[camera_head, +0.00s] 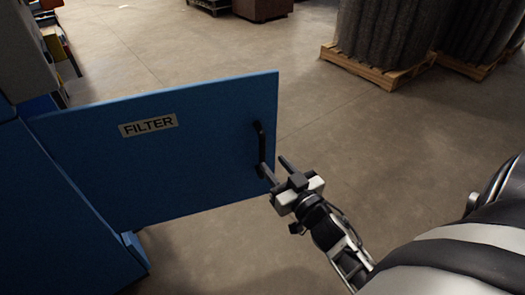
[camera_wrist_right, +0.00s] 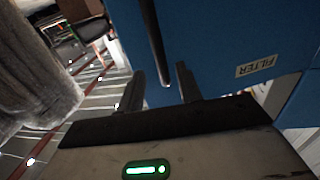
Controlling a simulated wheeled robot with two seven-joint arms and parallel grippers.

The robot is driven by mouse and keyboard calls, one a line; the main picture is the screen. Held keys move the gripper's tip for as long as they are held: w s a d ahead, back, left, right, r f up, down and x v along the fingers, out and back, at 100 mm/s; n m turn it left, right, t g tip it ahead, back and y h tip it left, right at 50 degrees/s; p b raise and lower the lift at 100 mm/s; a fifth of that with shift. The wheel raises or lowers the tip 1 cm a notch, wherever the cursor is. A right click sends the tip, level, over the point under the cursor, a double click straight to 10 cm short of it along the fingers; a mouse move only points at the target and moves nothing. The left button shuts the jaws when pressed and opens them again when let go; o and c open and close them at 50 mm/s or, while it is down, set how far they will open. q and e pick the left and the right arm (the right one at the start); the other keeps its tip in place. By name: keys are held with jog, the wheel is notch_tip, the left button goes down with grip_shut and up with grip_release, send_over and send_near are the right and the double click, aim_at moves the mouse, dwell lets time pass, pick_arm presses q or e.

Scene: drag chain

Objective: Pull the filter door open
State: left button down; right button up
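The blue filter door (camera_head: 190,175) with its FILTER label (camera_head: 149,125) stands swung out from the blue cabinet (camera_head: 55,225) in the head view. A black bar handle (camera_head: 261,145) is near its free right edge. My right gripper (camera_head: 277,168) is at the handle's lower end, fingers apart. In the right wrist view, the handle (camera_wrist_right: 153,45) runs down toward the gap between the open fingertips (camera_wrist_right: 160,78) of that gripper; I cannot tell whether they touch it. The door (camera_wrist_right: 215,40) also fills much of that view. My left gripper is not in view.
Grey rolls (camera_head: 385,30) stand on a wooden pallet (camera_head: 378,70) at the back right. A dark brown box (camera_head: 262,8) is at the far back. The concrete floor (camera_head: 330,115) beyond and right of the door is clear.

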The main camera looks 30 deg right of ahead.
aim_at(264, 153)
jog(key=w, duration=0.7)
jog(key=shift+d, duration=0.25)
grip_shut()
